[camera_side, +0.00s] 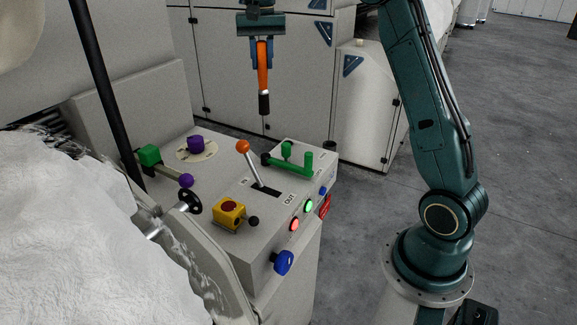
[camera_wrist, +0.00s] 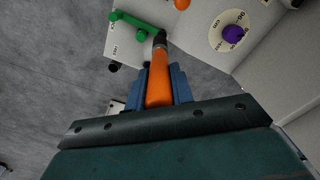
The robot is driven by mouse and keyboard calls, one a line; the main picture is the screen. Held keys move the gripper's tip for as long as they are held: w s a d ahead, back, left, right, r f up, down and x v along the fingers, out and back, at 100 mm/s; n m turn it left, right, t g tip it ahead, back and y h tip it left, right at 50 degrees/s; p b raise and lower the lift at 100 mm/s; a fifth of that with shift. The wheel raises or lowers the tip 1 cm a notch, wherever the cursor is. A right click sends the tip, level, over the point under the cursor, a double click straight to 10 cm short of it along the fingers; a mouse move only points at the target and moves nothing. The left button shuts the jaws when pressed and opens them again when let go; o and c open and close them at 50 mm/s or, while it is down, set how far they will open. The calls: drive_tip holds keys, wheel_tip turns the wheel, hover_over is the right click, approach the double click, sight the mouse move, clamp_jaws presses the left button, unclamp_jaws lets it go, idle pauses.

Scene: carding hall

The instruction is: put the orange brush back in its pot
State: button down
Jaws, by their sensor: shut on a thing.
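The orange brush (camera_side: 263,77) hangs upright, dark end down, in my gripper (camera_side: 262,60). The blue fingers are shut on the upper part of its orange handle. The brush is in the air above and behind the control box, touching nothing below. In the wrist view the orange handle (camera_wrist: 159,85) lies between the fingers of my gripper (camera_wrist: 163,85), its dark end pointing away. A small dark round thing (camera_side: 329,147) at the box's back right corner may be the pot; I cannot tell for sure. A dark round thing (camera_wrist: 113,66) also shows at a corner in the wrist view.
The control box (camera_side: 232,180) carries an orange-knobbed lever (camera_side: 243,147), a green handle (camera_side: 288,164), a yellow block (camera_side: 229,214), a purple knob (camera_side: 195,143) and lit buttons. A black slanted post (camera_side: 103,85) stands left. Grey cabinets (camera_side: 270,85) stand behind; open floor lies right.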

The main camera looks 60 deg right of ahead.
drive_tip(key=s+d+m, duration=0.2)
drive_tip(key=s+d, duration=0.3)
drive_tip(key=d, duration=0.6)
drive_tip(key=s+d+m, duration=0.3)
drive_tip(key=s+d, duration=0.3)
drive_tip(key=d, duration=0.6)
wheel_tip(320, 180, down, 8)
drive_tip(key=shift+a+r, duration=0.15)
drive_tip(key=shift+w, duration=0.1)
wheel_tip(320, 180, down, 16)
drive_tip(key=shift+f, duration=2.1)
